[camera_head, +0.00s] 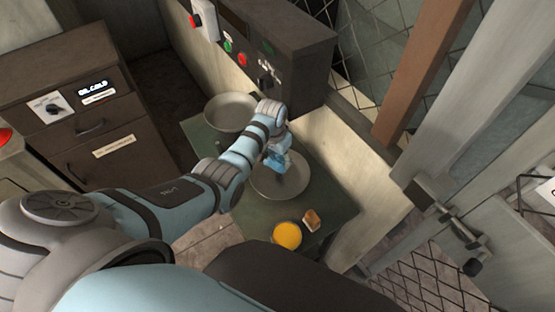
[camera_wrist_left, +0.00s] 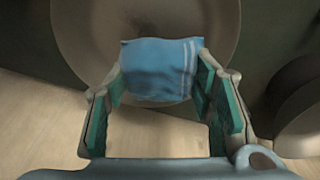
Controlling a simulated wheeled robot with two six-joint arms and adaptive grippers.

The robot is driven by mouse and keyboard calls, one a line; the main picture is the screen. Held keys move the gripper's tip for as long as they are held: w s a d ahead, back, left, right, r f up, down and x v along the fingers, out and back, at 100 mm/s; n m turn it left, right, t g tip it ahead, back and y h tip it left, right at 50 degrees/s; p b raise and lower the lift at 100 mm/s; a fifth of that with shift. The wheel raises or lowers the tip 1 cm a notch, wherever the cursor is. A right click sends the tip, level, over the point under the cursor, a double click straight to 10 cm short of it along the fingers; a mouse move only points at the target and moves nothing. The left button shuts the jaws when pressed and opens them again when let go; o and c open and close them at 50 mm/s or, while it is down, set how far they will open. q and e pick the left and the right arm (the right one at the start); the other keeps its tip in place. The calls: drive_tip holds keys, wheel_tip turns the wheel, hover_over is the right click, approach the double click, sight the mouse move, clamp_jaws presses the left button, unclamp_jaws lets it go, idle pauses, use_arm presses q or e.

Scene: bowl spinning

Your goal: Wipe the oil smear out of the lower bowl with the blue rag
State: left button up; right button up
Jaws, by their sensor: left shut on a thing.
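The lower bowl (camera_head: 297,184), pale grey and round, sits on the green table, below the other bowl in the head view. My left gripper (camera_head: 279,163) is over it, shut on the blue rag (camera_wrist_left: 160,70). The wrist view shows the rag, with white stripes near one edge, between the fingertips of the gripper (camera_wrist_left: 160,82). The lower bowl (camera_wrist_left: 78,35) is behind the rag there; I cannot tell whether they touch. I cannot make out the oil smear; rag and gripper cover part of the bowl. My right gripper is not in view.
The other bowl (camera_head: 228,112) stands at the table's far side. A yellow-orange round thing (camera_head: 287,235) and a small brown piece (camera_head: 312,219) are on the green table (camera_head: 335,208) near its front. A dark control box (camera_head: 285,45) stands behind; drawers (camera_head: 100,140) are left.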

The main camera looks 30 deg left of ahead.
sight(278, 157)
use_arm(q)
drive_tip(key=shift+s+r, duration=0.15)
drive_tip(key=shift+r, duration=0.15)
drive_tip(key=shift+r, duration=1.45)
drive_tip(key=shift+f, duration=0.1)
